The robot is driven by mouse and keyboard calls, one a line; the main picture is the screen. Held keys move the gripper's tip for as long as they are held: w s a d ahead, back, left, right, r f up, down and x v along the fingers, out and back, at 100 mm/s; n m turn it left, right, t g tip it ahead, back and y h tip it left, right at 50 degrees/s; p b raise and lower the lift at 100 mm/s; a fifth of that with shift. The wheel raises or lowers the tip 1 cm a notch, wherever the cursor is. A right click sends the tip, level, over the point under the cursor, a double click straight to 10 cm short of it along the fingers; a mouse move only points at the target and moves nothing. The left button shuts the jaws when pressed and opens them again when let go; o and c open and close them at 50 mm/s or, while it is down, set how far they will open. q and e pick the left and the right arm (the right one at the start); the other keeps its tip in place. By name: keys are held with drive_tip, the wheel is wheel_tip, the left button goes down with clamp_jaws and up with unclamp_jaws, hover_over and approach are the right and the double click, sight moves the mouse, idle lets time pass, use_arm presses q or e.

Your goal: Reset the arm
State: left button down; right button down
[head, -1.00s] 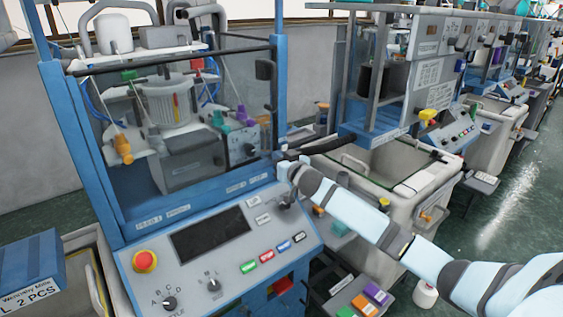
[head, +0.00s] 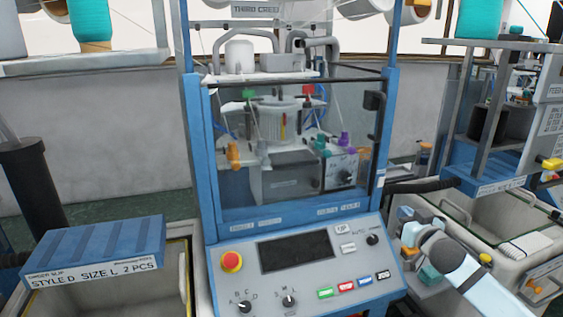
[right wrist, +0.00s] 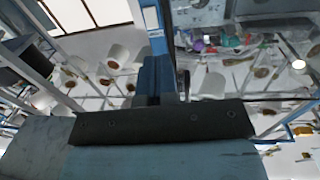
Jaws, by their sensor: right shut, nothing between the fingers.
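My right gripper (head: 409,226) shows at the lower right of the head view, with its arm coming in from the right. Its fingers are shut with nothing seen between them. It is beside the right edge of the blue knitting machine's control panel (head: 218,292), and the picture does not settle whether it touches anything. My left gripper is in neither view.
The panel has a red stop button (head: 231,262), a dark screen (head: 295,250) and knobs. A closed clear door (head: 350,110) covers the machine. A blue labelled box (head: 95,245) is at left. A grey bin (head: 480,215) stands at right, close to my right arm.

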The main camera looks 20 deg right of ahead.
drive_tip(key=s+a+f+n+g+y+p, duration=0.1)
drive_tip(key=s+a+f+g, duration=0.1)
drive_tip(key=s+a+f, duration=0.65)
drive_tip(key=s+a+f+n+g+y+p, duration=0.15)
drive_tip(key=s+a+f, duration=0.35)
drive_tip(key=f, duration=0.6)
drive_tip(key=s+a+f+g+y+p, duration=0.1)
drive_tip(key=s+a+f, duration=0.2)
drive_tip(key=s+a, duration=0.5)
drive_tip(key=s+a+f+n+g+y+p, duration=0.1)
drive_tip(key=s+a+f, duration=0.3)
drive_tip(key=s+a, duration=0.4)
drive_tip(key=shift+s+f+g, duration=0.25)
drive_tip(key=shift+s+g, duration=0.1)
drive_tip(key=shift+g, duration=0.4)
